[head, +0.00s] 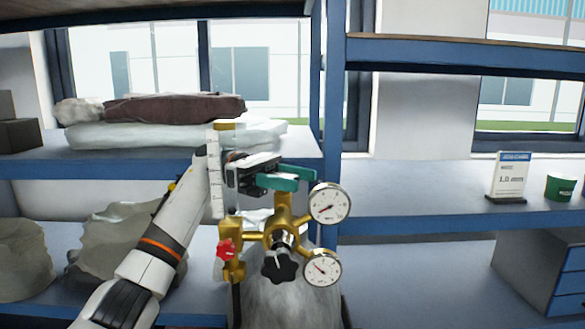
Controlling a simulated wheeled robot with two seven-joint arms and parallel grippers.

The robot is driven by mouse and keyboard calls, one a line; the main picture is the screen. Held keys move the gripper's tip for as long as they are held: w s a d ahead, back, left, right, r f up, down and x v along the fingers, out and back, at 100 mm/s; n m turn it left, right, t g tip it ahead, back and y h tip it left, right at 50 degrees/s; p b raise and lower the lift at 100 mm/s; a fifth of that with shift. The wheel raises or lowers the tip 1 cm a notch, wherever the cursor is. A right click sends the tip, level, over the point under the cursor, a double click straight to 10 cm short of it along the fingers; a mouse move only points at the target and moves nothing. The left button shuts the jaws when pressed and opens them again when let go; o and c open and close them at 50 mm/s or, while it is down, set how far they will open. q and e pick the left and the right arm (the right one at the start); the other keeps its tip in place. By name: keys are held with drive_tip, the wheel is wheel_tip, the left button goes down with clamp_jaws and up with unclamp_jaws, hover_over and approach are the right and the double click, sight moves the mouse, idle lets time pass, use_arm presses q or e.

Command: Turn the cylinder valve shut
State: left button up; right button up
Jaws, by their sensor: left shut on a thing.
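The gas cylinder (285,300) stands at the lower middle, its grey body cut off by the bottom edge. A brass regulator (283,212) sits on top, with two round gauges (329,203), a black knob (281,264) and a red knob (225,248). A teal valve handle (290,183) sits above the brass body. My left gripper (268,178) comes in from the left and is shut on the teal handle, hiding its left part. My right gripper is not in view.
A blue-framed shelf behind holds wrapped bags (175,108) and grey sacks (110,240) at the left. At the right, a sign (511,177) and a green tub (560,187) stand on a shelf. A white graduated tube (216,180) rises close beside my left gripper.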

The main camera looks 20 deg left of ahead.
sight(292, 177)
use_arm(q)
drive_tip(key=shift+g, duration=0.3)
drive_tip(key=o, duration=1)
drive_tip(key=shift+c, duration=0.2)
drive_tip(key=shift+r, duration=0.15)
drive_tip(key=shift+r+m, duration=0.3)
wheel_tip(292, 177, up, 8)
drive_tip(key=shift+f+b, duration=0.1)
drive_tip(key=shift+b, duration=0.55)
drive_tip(key=shift+r, duration=0.7)
